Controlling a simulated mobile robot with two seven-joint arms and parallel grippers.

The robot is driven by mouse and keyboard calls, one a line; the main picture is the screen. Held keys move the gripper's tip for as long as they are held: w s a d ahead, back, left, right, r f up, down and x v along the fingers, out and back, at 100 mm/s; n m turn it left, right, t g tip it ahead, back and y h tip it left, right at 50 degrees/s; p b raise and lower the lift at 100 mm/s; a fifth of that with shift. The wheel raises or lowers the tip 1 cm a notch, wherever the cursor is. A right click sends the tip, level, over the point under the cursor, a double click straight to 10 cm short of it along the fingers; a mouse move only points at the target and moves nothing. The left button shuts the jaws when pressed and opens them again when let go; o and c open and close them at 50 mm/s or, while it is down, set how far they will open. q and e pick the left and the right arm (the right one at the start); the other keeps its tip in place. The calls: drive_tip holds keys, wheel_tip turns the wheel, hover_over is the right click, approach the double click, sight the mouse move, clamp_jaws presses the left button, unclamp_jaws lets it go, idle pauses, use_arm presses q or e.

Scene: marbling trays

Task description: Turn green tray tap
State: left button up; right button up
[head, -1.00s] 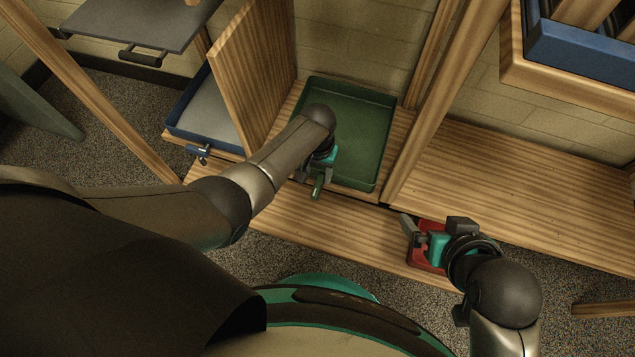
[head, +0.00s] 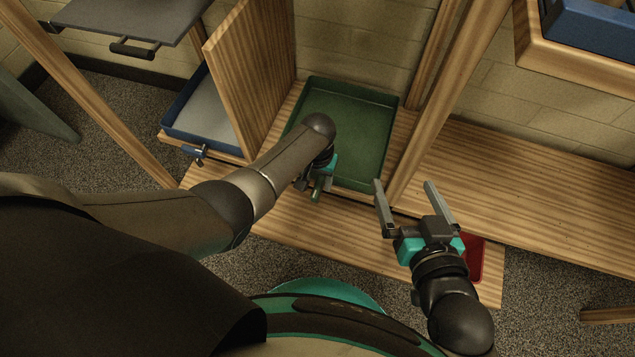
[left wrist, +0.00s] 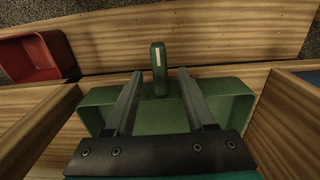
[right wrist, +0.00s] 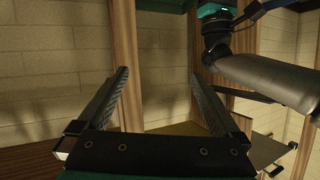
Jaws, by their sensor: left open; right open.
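The green tray (head: 345,125) sits in the wooden bay at the middle of the head view. Its green tap (head: 317,190) sticks out at the tray's near edge. In the left wrist view the tap (left wrist: 159,68) stands upright with a pale stripe, between the fingertips and apart from both. My left gripper (head: 310,184) is open around the tap's sides, and my forearm hides part of the tray. My right gripper (head: 404,185) is open and empty, in front of the wooden post to the tray's right; its wrist view shows no tap.
A blue tray (head: 176,124) with a blue tap (head: 195,151) is on the left, beyond a wooden divider (head: 250,75). A red tray (head: 476,258) lies low beside my right wrist. Another blue tray (head: 590,45) is at upper right. The right wooden shelf (head: 540,190) is clear.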

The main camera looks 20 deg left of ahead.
use_arm(q)
drive_tip(key=shift+f+b, duration=0.35)
drive_tip(key=shift+f, duration=0.2)
use_arm(e)
drive_tip(key=shift+s+a+r+t+y, duration=0.15)
drive_tip(key=shift+a+r+t+y, duration=0.4)
drive_tip(key=shift+t, duration=0.25)
use_arm(q)
clamp_jaws()
